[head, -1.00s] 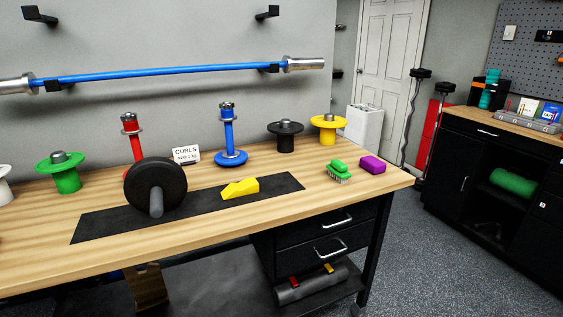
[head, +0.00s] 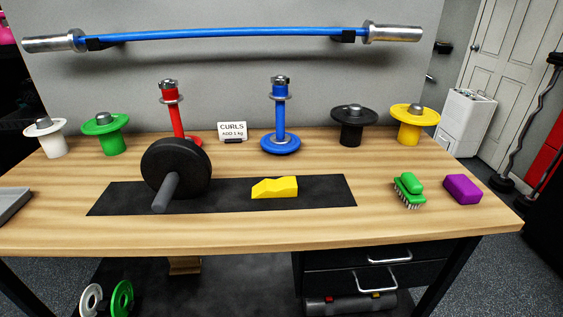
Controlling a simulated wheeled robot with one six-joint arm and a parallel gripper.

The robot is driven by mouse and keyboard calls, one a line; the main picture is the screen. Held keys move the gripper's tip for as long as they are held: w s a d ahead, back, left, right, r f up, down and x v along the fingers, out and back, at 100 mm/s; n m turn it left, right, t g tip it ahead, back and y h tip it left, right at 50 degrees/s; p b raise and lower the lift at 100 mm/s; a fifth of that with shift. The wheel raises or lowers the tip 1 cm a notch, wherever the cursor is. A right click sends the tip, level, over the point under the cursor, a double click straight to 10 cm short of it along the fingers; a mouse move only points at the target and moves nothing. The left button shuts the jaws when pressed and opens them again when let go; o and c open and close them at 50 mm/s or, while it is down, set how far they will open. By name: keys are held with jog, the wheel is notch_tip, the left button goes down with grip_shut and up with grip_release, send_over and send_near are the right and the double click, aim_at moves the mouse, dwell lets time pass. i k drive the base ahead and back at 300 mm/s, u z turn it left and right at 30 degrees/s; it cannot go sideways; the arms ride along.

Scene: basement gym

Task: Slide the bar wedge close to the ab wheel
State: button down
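The bar wedge (head: 275,187) is a yellow block with a sloped, notched top. It lies on a black mat (head: 330,192) on the wooden bench. The ab wheel (head: 178,166) is a black wheel with a grey handle pointing toward me. It stands on the left part of the same mat. A clear gap of bare mat separates the wedge from the wheel, with the wedge to the right. My gripper is not in view.
On the bench (head: 420,228), a green brush (head: 409,190) and a purple block (head: 462,189) lie to the right. Behind are a red post (head: 175,115), a blue post (head: 279,120), a small sign (head: 232,131) and several plate stands. A grey tray (head: 12,203) sits at the left edge.

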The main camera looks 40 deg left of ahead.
aim_at(284, 186)
jog(key=u, duration=0.7)
jog(key=i, duration=0.75)
jog(key=u, duration=1.15)
jog(key=i, duration=0.25)
jog(key=u, duration=0.2)
